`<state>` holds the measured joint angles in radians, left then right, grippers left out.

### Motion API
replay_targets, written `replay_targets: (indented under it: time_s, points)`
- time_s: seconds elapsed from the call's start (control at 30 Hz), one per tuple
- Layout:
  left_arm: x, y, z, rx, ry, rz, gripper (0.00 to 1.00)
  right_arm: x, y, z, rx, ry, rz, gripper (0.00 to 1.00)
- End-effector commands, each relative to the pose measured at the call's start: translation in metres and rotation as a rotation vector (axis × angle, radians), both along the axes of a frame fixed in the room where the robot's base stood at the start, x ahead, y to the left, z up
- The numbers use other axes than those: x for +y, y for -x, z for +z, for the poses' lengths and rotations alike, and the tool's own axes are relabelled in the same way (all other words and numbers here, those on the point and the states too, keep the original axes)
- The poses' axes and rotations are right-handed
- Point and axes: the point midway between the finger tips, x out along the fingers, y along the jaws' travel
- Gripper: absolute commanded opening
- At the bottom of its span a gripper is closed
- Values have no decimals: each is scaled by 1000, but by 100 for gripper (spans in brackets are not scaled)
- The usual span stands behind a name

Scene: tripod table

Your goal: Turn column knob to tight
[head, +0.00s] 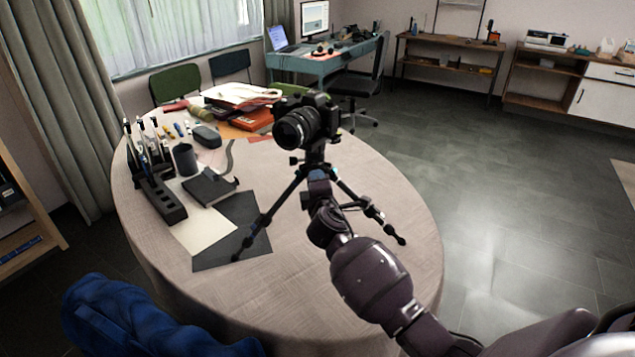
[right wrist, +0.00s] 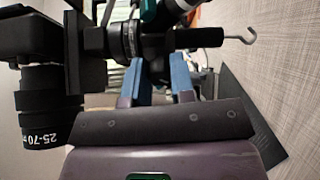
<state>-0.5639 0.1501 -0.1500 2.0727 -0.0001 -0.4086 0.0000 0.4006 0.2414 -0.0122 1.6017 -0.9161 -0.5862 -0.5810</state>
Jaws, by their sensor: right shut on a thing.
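A black camera (head: 297,124) sits on a small tripod (head: 285,199) standing on the round table (head: 405,196). My right gripper (head: 317,175) is at the upper part of the tripod, just below the camera. In the right wrist view, its two blue fingers (right wrist: 163,68) are shut at the tripod's column, on what seems to be the column knob. The knob is mostly hidden by the fingers, so its setting cannot be told. The camera's lens (right wrist: 45,115) shows at the left and the column's hook (right wrist: 243,38) at the right. My left gripper is not in view.
A pen holder (head: 150,160), a dark mug (head: 185,159), a black box (head: 209,187) and dark sheets (head: 225,252) lie left of the tripod. Papers and folders (head: 243,95) are piled behind. The table's right side is clear. A blue object (head: 130,320) is at the lower left.

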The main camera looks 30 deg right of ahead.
Motion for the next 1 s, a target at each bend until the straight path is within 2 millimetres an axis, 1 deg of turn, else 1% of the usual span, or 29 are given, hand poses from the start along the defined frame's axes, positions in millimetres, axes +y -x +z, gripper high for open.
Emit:
replay_targets:
  time_s: [0.07, 0.1, 0.23, 0.27, 0.53, 0.67, 0.77, 1.0]
  points:
    - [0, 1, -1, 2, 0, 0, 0, 0, 0, 0, 1, -1, 0, 0]
    - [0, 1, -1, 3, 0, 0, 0, 0, 0, 0, 1, -1, 0, 26]
    - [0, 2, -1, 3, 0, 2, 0, 0, 0, 0, 1, 0, 0, 46]
    - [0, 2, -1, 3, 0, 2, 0, 0, 0, 0, 1, 0, 0, 49]
    - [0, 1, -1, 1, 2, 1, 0, 0, 1, 0, 0, 1, 0, 49]
    - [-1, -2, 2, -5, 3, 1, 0, 3, 7, 0, 0, -1, 1, 49]
    - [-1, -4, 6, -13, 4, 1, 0, 8, 19, 1, 1, -1, 0, 49]
    - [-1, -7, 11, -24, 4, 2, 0, 25, 60, 1, 0, -1, 1, 49]
